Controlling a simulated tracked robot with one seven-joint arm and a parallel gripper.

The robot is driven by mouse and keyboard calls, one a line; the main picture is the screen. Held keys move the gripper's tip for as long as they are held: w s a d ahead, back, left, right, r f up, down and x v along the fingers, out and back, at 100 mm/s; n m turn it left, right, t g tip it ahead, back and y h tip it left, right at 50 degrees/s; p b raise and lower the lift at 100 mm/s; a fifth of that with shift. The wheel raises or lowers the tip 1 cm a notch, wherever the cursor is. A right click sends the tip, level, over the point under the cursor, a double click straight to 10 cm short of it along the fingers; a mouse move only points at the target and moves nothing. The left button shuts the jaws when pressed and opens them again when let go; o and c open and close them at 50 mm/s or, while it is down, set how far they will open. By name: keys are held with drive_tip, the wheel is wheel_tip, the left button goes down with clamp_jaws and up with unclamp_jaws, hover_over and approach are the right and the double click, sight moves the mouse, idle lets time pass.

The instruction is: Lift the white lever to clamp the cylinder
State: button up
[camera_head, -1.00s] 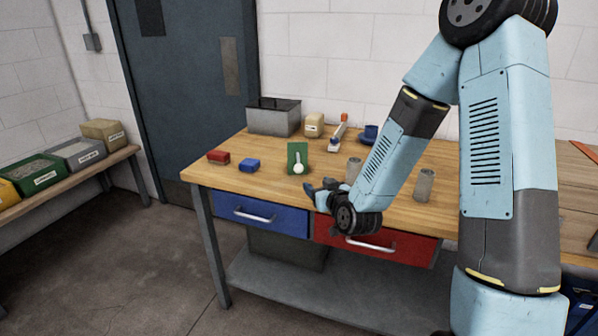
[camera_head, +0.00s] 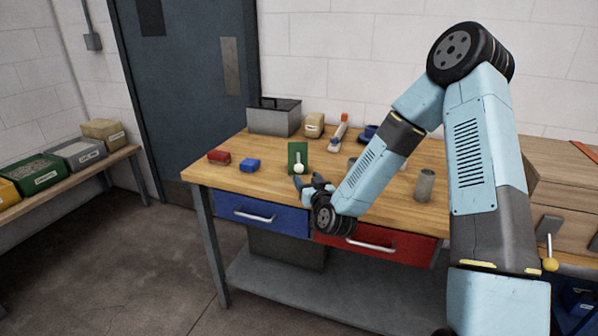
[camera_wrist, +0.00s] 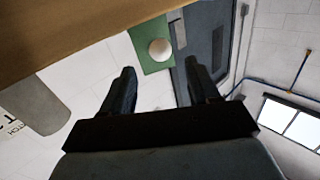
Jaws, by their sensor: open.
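The white lever (camera_head: 299,168) stands on a green plate (camera_head: 293,151) on the workbench. Its round white knob (camera_wrist: 160,49) shows in the wrist view against the green plate (camera_wrist: 150,67). My gripper (camera_head: 307,181) is open and empty, just in front of the lever at the bench's front edge. In the wrist view the knob is beyond the gap between my two fingers (camera_wrist: 163,82), with no contact visible. A grey cylinder (camera_head: 425,185) stands upright at the right of the bench. Another grey cylinder (camera_head: 352,163) is mostly hidden behind my arm.
A red block (camera_head: 218,157) and a blue block (camera_head: 250,165) lie left of the plate. A grey bin (camera_head: 273,121), a beige box (camera_head: 314,125) and an orange-handled tool (camera_head: 339,133) are behind. A yellow-knobbed lever (camera_head: 550,264) is at far right.

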sight(301, 171)
drive_tip(key=x, duration=0.6)
drive_tip(key=shift+w+a, duration=0.15)
drive_tip(key=shift+w, duration=0.15)
clamp_jaws()
idle(0.4)
